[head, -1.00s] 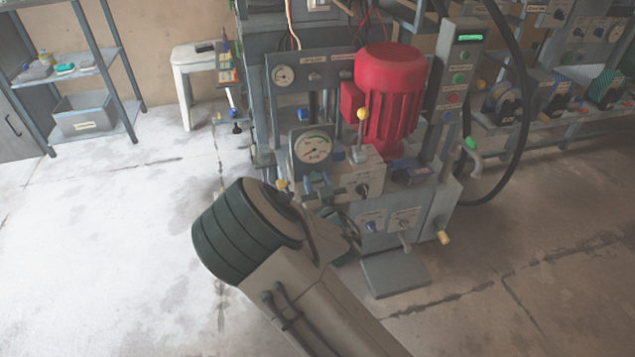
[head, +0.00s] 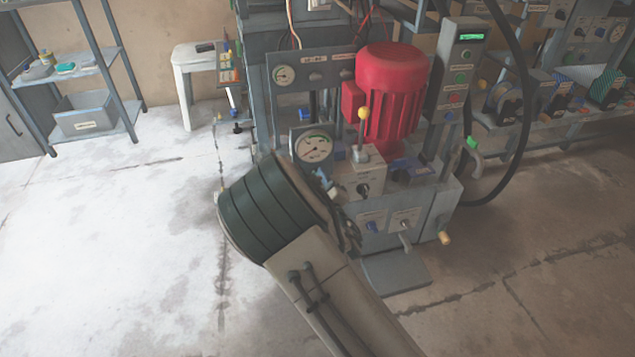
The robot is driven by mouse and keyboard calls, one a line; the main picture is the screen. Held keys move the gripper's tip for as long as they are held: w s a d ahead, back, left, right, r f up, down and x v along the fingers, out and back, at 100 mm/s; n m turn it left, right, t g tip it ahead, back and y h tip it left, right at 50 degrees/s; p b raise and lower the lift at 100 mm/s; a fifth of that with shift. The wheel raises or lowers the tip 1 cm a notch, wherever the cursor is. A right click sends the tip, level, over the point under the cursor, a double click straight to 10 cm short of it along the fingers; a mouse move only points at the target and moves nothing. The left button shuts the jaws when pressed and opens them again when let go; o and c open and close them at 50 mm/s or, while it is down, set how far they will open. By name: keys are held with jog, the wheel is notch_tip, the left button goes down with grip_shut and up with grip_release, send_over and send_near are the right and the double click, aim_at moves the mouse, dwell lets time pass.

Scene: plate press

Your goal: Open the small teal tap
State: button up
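I cannot pick out the small teal tap for certain. A small light-blue piece (head: 321,184) shows just past my wrist, below the round gauge, partly covered. A bent grey pipe with a green handle (head: 471,143) is at the machine's right side, away from my arm. My gripper (head: 350,233) is at the front left of the machine, mostly hidden behind my own thick dark wrist. Only some dark parts of it show near the front panel. Its fingertips, and whether it touches or holds anything, are hidden.
The press machine carries a red motor (head: 390,95), a round gauge (head: 313,147), a yellow-knobbed lever (head: 363,113) and a blue knob (head: 371,227). A grey step (head: 396,272) lies in front. A black hose (head: 524,110) loops at right. The left floor is clear.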

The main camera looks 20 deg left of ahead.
jog(key=n, duration=0.4)
jog(key=shift+f+n, duration=0.1)
jog(key=shift+n, duration=2.1)
jog(key=o, duration=1)
jog(key=shift+s, duration=0.1)
jog(key=p+v, duration=0.3)
jog(key=v, duration=1)
jog(key=shift+s+d, duration=0.15)
jog(key=shift+s, duration=0.2)
